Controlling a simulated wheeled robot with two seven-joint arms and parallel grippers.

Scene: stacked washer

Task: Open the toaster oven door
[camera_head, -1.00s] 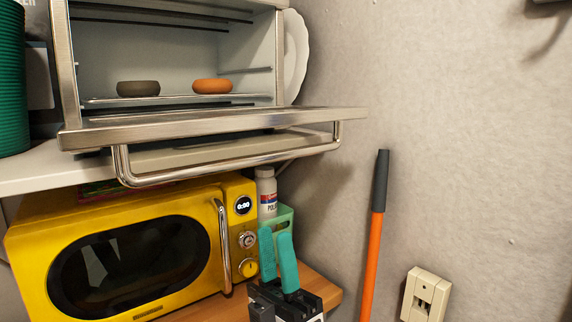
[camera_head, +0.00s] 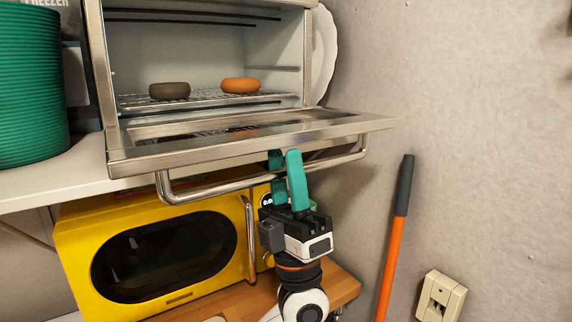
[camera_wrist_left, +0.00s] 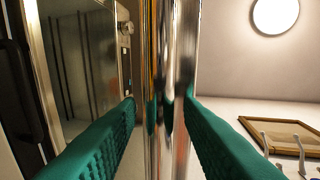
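The toaster oven (camera_head: 205,58) stands on the shelf with its door (camera_head: 250,138) folded down, close to level, and its cavity in plain view. The door's metal bar handle (camera_head: 215,188) hangs along the front edge. My left gripper (camera_head: 287,168) reaches up from below at the handle's right part, one teal finger in front of the bar and one behind. In the left wrist view, the shiny bar (camera_wrist_left: 170,100) runs upright between the two fingers, which stand apart. Firm contact cannot be made out. My right gripper is not in view.
A dark ring (camera_head: 169,90) and an orange ring (camera_head: 240,85) lie on the oven rack. A yellow microwave (camera_head: 165,250) sits below the shelf. Green stacked ware (camera_head: 30,85) is at left. An orange pole (camera_head: 393,250) leans by the wall at right.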

